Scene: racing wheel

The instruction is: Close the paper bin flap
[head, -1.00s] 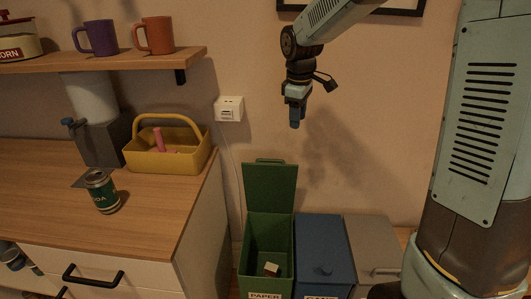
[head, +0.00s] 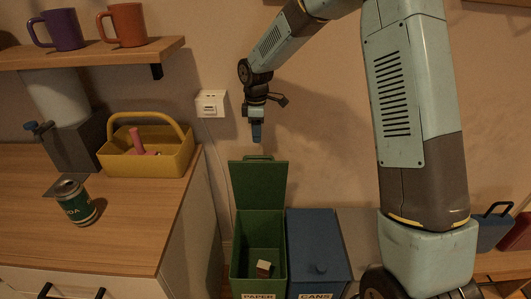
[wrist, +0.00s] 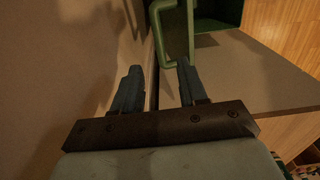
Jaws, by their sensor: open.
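The green paper bin (head: 257,225) stands on the floor in the head view, with its flap (head: 258,186) raised upright at the back. A small whitish block (head: 263,267) lies inside the bin. My gripper (head: 257,140) is pointed down just above the flap's top edge, near the wall, and appears apart from it. In the wrist view my gripper (wrist: 160,82) is open with nothing between its fingers. The green flap handle (wrist: 162,40) shows just beyond the fingertips, nearer the right finger.
A blue cans bin (head: 318,250) stands right of the paper bin, with its lid down. The wooden counter (head: 140,225) with a soda can (head: 77,203) and a yellow basket (head: 150,155) is on the left. A wall outlet (head: 211,103) is behind.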

